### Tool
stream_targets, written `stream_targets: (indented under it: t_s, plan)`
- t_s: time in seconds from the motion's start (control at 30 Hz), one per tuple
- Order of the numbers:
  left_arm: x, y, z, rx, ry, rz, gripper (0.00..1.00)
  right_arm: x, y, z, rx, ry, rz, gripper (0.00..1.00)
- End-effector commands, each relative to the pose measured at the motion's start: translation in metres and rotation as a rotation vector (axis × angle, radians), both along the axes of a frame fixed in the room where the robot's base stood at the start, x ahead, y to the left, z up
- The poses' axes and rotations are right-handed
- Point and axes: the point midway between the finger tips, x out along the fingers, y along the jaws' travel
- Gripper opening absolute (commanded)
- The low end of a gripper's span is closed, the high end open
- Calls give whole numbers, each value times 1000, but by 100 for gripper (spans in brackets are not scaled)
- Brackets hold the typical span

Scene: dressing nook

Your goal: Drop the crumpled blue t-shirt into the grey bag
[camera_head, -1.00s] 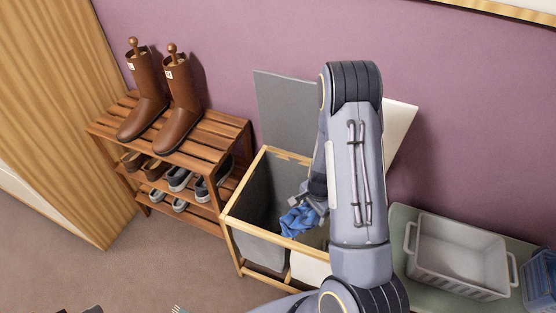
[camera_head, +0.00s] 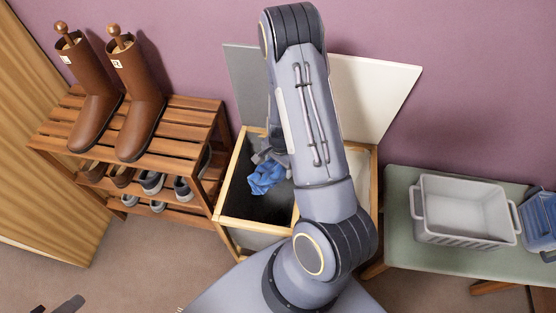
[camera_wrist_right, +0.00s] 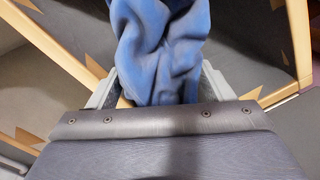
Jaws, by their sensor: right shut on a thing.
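The crumpled blue t-shirt (camera_head: 267,179) hangs in my right gripper (camera_head: 270,158), over the opening of the grey bag (camera_head: 240,203). The bag is the left compartment of a wooden-framed hamper. In the right wrist view the blue t-shirt (camera_wrist_right: 160,45) bunches between the two fingers of my right gripper (camera_wrist_right: 158,88), which is shut on it. I cannot tell whether the cloth touches the bag's inside. My right forearm hides the hamper's middle. A dark tip at the bottom left edge looks like part of my left gripper (camera_head: 68,304); its jaws are unclear.
The grey lid (camera_head: 243,75) and white lid (camera_head: 375,95) stand raised against the wall. A wooden shoe rack (camera_head: 185,118) with brown boots (camera_head: 140,95) stands to the left. A green bench (camera_head: 400,188) with a pale basket (camera_head: 465,235) and a blue basket (camera_head: 543,222) stands right.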

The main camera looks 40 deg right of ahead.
Motion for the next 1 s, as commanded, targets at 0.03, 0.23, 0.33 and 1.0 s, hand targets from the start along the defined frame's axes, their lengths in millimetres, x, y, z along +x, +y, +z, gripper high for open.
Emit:
stream_targets:
  t_s: [0.03, 0.23, 0.33, 1.0]
  plan:
    - [0, 0, -10, 0, 0, 0, 36, 0, 0, -12, 0, 0, 0, 48]
    - [0, 0, -18, 0, 0, 0, 36, 0, 0, -23, 0, -1, 0, 48]
    - [0, 0, -18, 0, 0, 0, 36, 0, 0, -23, 0, -1, 0, 48]
    - [0, 0, -17, 0, 0, 0, 36, 0, 0, -18, -1, -1, 0, 99]
